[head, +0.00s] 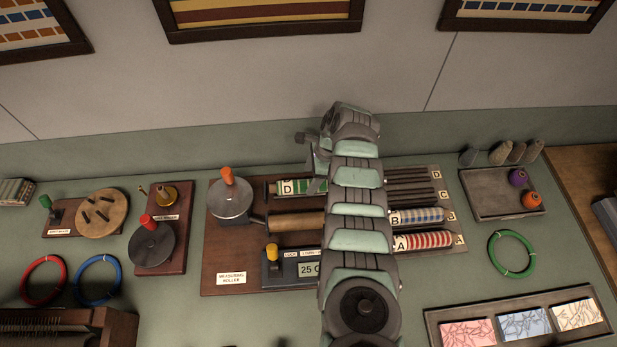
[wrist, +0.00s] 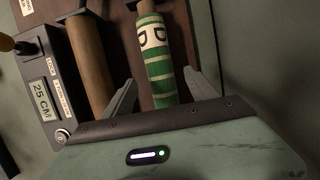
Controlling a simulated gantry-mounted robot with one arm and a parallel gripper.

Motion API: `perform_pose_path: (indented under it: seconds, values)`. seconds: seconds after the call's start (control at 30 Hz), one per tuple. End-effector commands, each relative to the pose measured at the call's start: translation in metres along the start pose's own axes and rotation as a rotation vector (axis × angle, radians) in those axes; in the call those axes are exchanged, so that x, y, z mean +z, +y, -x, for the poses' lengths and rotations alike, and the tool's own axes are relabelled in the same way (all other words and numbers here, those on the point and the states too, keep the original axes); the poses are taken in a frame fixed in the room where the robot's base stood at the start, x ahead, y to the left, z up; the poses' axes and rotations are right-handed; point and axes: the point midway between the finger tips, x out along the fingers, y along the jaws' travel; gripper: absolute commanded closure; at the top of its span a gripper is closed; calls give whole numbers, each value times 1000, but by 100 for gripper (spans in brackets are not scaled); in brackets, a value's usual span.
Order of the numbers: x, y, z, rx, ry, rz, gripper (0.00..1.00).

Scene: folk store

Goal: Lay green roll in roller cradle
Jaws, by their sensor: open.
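The green-and-cream striped roll marked D (head: 288,187) lies along the back of the measuring roller (head: 222,256), behind and parallel to its wooden roller (head: 297,224). In the wrist view the green roll (wrist: 160,70) sits beside the wooden roller (wrist: 88,60). My gripper (wrist: 160,83) is open, with one finger on each side of the roll and visible gaps. The roll appears to rest at the cradle, but its supports are mostly hidden. My arm covers the roll's right end in the head view.
The rack (head: 440,178) at right holds a blue roll (head: 420,216) at B and a red roll (head: 425,240) at A; visible parts of C and D look empty. A crank disc (head: 230,198) and a 25 CM display (head: 309,269) stand close by.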

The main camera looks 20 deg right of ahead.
Motion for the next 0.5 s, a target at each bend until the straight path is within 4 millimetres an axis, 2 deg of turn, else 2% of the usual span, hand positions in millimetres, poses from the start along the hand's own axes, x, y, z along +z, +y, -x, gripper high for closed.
perform_pose_path:
  seconds: [0.1,0.5]
  values:
    - [0,-2,18,-7,1,0,33]
    - [0,-1,72,-3,1,0,33]
